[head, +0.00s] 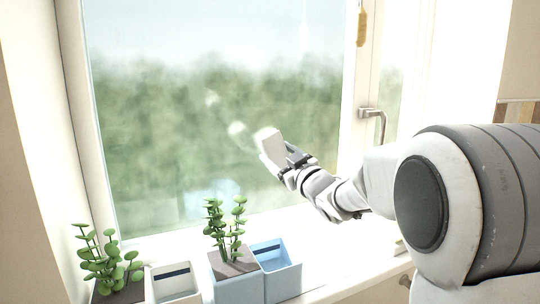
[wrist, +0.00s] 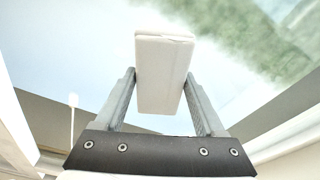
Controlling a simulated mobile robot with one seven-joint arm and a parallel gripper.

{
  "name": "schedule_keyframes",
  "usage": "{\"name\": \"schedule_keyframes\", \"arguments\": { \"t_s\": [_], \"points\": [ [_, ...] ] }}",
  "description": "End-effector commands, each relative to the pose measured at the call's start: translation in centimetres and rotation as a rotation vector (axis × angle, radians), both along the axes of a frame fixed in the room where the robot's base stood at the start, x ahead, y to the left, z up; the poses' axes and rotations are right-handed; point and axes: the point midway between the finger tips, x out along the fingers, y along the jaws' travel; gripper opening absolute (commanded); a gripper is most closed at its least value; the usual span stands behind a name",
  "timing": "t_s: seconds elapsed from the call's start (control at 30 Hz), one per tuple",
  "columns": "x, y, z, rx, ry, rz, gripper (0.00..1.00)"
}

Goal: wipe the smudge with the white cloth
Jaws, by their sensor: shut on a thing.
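The white cloth (head: 270,143) is a folded, block-like pad in front of the window glass, right of the pane's middle. In the wrist view the cloth (wrist: 164,72) sits between both fingers of my gripper (wrist: 160,88), which is shut on it. My gripper (head: 281,160) reaches in from the right in the head view. Pale blurred patches (head: 237,129) show on the glass up and left of the cloth; I cannot tell whether they are the smudge or reflections. Whether the cloth touches the glass is not clear.
Below the window, the sill holds a potted plant (head: 238,263) in a blue pot, an empty blue pot (head: 283,281), a white pot (head: 174,286) and another plant (head: 103,262) at left. A window handle (head: 373,113) is on the right frame. The upper pane is free.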

Motion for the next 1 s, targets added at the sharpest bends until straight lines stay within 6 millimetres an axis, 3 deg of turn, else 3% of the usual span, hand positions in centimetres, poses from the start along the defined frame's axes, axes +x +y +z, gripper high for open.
{"name": "schedule_keyframes", "arguments": {
  "t_s": [1.0],
  "points": [
    [2.5, -5.7, 0.1, -0.001, 0.000, -0.002, 0.27]
  ]
}}
